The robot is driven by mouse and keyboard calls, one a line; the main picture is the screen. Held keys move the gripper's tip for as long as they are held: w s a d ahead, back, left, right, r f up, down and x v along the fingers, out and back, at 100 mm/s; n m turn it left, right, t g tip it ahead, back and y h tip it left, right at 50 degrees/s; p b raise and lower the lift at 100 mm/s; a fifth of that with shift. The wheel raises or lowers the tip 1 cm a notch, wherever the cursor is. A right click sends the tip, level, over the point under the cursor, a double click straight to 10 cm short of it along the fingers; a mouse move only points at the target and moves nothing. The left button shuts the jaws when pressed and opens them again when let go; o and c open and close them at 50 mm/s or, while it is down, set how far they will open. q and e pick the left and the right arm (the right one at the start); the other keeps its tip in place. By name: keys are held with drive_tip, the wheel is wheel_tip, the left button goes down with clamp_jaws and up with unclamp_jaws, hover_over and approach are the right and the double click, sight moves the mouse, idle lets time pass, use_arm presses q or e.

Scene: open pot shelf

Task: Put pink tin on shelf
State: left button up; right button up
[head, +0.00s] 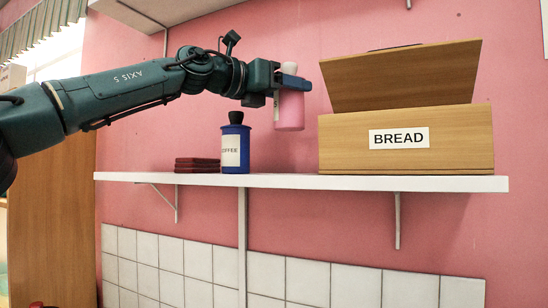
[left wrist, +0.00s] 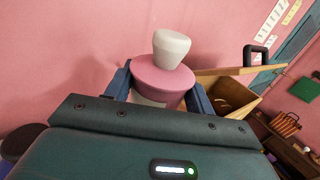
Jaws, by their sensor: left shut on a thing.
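The pink tin (head: 290,112) has a pale knob on top. It is upright in the head view, in the air above the white shelf (head: 300,181), between the blue coffee tin and the bread box. My left gripper (head: 292,84) is shut on the upper part of the tin. In the left wrist view the tin's pink lid and white knob (left wrist: 165,75) show between the two blue fingers. The lower part of the tin is hidden there by the gripper body. My right gripper is in neither view.
A blue coffee tin (head: 236,150) with a black knob and a stack of dark red flat things (head: 197,165) stand left on the shelf. A wooden bread box (head: 345,142) with its lid raised stands right. Bare shelf lies between the coffee tin and bread box.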

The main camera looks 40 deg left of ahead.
sight(285, 130)
use_arm(q)
drive_tip(key=f, duration=0.4)
drive_tip(key=shift+s+a, duration=0.15)
drive_tip(key=shift+s, duration=0.1)
drive_tip(key=shift+w+f, duration=0.1)
drive_tip(key=shift+f, duration=2.05)
drive_tip(key=o, duration=1.1)
drive_tip(key=shift+f, duration=0.15)
drive_tip(key=b+v, duration=0.4)
drive_tip(key=v, duration=0.8)
